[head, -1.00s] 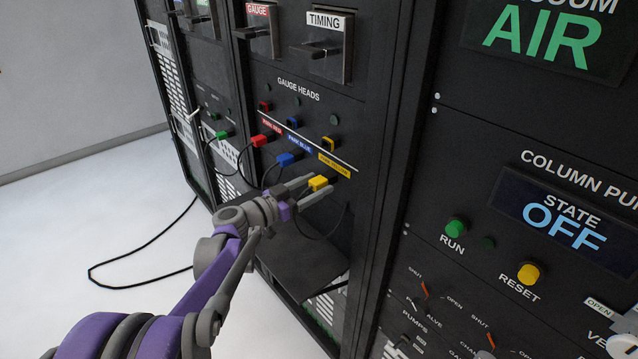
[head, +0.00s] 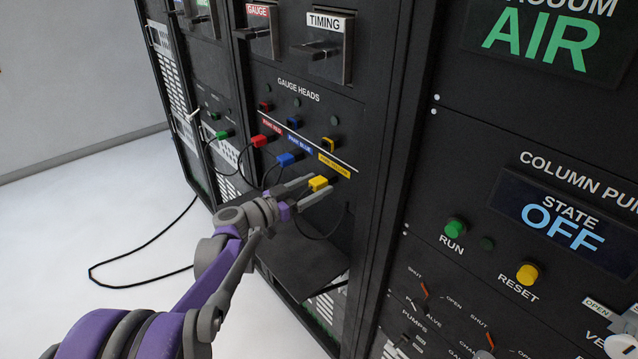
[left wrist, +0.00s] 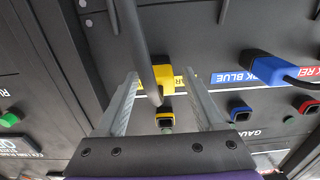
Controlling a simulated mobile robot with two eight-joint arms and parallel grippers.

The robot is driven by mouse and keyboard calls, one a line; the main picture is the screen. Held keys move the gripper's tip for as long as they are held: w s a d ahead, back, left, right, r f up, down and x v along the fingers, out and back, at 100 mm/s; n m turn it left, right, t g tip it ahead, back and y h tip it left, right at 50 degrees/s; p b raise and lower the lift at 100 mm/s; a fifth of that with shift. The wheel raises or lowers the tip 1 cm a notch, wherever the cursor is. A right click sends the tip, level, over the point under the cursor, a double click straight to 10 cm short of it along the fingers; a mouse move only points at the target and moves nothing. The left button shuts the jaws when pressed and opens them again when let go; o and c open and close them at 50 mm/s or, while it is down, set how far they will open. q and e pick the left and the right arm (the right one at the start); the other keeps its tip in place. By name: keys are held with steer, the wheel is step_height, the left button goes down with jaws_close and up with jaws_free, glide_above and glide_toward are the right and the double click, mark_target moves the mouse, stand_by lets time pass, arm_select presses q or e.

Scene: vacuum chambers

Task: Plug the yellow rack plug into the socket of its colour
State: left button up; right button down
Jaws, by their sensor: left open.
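The yellow plug (head: 318,183) sits at its yellow park label (head: 334,166) on the rack panel, and a dark cable hangs from it. My left gripper (head: 316,188) is open, with one finger on each side of the yellow plug. In the left wrist view the yellow plug (left wrist: 154,75) lies between the two open fingers (left wrist: 160,95), with its cable running across the view. The yellow socket (head: 329,144) is above the label and looks empty; it also shows in the left wrist view (left wrist: 165,116). My right gripper is not in view.
The blue plug (head: 286,159) and red plug (head: 260,140) are parked to the left, with the blue socket (head: 294,122) and red socket (head: 266,106) above. A green plug (head: 223,135) is farther left. A dark shelf (head: 300,268) juts out below.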

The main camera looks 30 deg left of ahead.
mark_target(312, 187)
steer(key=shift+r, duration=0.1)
arm_select(q)
jaws_close()
stand_by(0.3)
steer(key=shift+s, duration=0.15)
steer(key=shift+v, duration=2.9)
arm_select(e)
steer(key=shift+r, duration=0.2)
